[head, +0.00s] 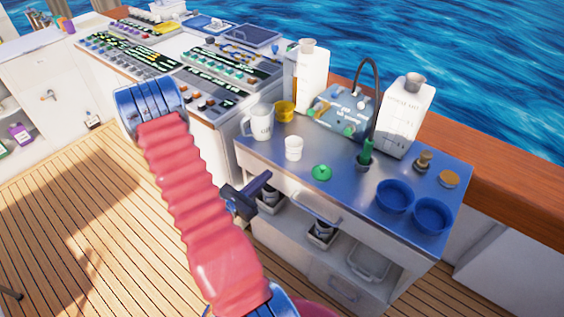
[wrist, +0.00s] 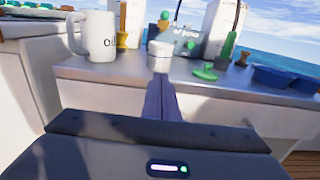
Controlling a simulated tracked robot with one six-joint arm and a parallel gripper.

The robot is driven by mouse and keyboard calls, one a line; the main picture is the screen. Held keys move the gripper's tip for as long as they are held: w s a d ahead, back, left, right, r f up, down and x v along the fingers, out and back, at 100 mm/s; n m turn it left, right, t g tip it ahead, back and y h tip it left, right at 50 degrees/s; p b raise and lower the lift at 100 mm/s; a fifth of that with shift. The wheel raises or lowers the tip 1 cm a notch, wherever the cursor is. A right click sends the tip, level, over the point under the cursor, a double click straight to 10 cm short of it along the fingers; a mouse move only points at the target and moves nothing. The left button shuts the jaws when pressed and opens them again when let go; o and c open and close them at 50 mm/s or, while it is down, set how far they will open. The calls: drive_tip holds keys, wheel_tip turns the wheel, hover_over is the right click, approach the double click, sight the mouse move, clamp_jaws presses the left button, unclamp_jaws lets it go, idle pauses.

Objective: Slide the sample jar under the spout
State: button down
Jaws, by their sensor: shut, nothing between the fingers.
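A small white jar (head: 293,148), which looks like the sample jar, stands upright on the metal counter (head: 345,205) near its front edge. It also shows in the wrist view (wrist: 160,57), straight beyond my fingertips. The jar stands apart from the spout. My gripper (head: 265,177) is shut and empty, just off the counter's front edge and pointing toward the jar; its fingers (wrist: 160,92) do not appear to touch it.
Two white jugs (head: 311,75) (head: 403,115) stand behind. Blue bowls (head: 394,196) are at right.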

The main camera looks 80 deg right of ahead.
sight(288, 155)
drive_tip(key=shift+x, duration=4.75)
drive_tip(key=shift+w+d, duration=0.1)
